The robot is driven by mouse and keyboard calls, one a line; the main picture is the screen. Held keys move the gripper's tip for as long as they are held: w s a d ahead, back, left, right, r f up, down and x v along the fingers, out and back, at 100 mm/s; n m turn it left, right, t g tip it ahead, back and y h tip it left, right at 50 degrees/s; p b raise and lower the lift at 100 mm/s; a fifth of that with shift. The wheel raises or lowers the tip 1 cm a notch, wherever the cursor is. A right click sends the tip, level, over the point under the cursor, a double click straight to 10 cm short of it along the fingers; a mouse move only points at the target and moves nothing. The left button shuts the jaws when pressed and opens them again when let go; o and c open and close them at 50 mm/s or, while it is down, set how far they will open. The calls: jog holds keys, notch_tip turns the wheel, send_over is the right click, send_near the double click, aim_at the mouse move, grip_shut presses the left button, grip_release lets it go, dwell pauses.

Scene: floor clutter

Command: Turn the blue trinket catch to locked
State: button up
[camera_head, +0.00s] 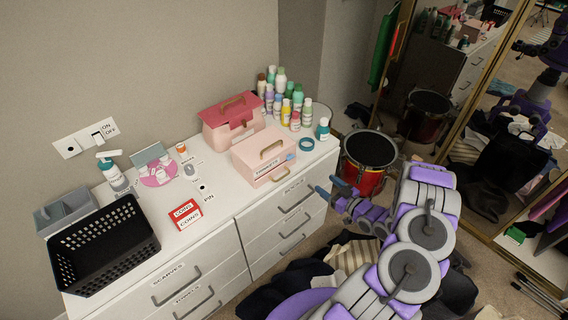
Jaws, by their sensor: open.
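A pale pink box (262,160) with a handle on its lid and a label reading TRINKETS stands toward the right end of the white dresser top. A small blue catch (291,156) shows at the right of its front face; its setting is too small to read. My gripper (321,184) is open and empty, in front of the dresser's right end. It is to the right of and lower in the picture than the catch, apart from the box. Its two fingers point left toward the drawer fronts.
A darker pink case (231,122) and several bottles (281,82) crowd behind the box. A teal ring (306,144) lies close to its right. A black basket (103,245) and a red coin box (185,214) are left. A red drum (365,162) and clothes occupy the floor.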

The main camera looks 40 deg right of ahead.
jog(key=a+t, duration=0.1)
send_near(292, 158)
jog(key=w, duration=0.8)
jog(key=shift+w+a, duration=0.2)
jog(key=shift+a, duration=0.05)
jog(key=c, duration=1.1)
jog(key=shift+o, duration=0.2)
